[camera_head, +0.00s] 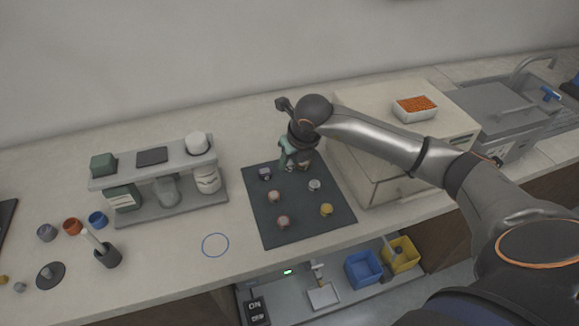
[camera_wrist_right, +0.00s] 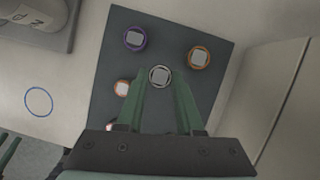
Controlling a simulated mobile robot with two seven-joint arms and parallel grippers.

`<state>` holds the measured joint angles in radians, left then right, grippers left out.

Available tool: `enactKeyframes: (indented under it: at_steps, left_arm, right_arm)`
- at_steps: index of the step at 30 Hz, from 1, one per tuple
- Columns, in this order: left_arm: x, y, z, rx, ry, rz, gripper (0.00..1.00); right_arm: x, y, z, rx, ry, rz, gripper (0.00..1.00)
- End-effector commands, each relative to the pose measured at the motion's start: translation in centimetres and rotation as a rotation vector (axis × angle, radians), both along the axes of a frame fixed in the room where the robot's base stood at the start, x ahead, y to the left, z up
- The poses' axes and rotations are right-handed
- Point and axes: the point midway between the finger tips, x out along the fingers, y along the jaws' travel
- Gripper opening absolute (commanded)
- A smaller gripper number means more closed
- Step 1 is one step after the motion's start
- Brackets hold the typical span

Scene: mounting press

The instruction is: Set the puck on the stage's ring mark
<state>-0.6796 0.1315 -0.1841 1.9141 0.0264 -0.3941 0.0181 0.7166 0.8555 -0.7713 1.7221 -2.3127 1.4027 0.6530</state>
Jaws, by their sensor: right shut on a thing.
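My right gripper (camera_head: 291,163) has green fingers and is over the back of the dark mat (camera_head: 259,232). In the right wrist view its fingertips (camera_wrist_right: 160,79) are shut on a small round grey puck (camera_wrist_right: 160,75). In the head view the fingers hide most of the held puck. A blue ring mark (camera_head: 215,245) is on the bench left of the mat, with nothing on it. It also shows in the right wrist view (camera_wrist_right: 39,102). Green finger-like parts at the wrist view's lower left may be my left gripper, but its state is unclear.
A grey shelf (camera_head: 200,157) with jars stands left, a pale box (camera_head: 382,190) right. A machine with a square plate (camera_head: 322,295) sits below the bench front, beside a blue bin (camera_head: 363,270).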

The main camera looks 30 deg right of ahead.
Motion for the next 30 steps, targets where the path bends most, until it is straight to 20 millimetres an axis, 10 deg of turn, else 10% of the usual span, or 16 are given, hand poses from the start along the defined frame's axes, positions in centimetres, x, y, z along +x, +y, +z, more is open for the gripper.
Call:
enactKeyframes:
  at_steps: [28,29,30]
  left_arm:
    - [0.0,0.0,0.1,0.0,0.0,0.0,0.5]
    - [0.0,0.0,0.1,0.0,0.0,0.0,0.5]
    - [0.0,0.0,0.2,0.0,0.0,0.0,0.5]
  right_arm:
    - [2.0,-1.0,-6.1,-0.001,-0.001,0.001,0.0]
    - [2.0,-1.0,-6.0,-0.001,-0.001,0.001,0.36]
    - [2.0,-1.0,-5.9,-0.001,-0.001,0.001,0.41]
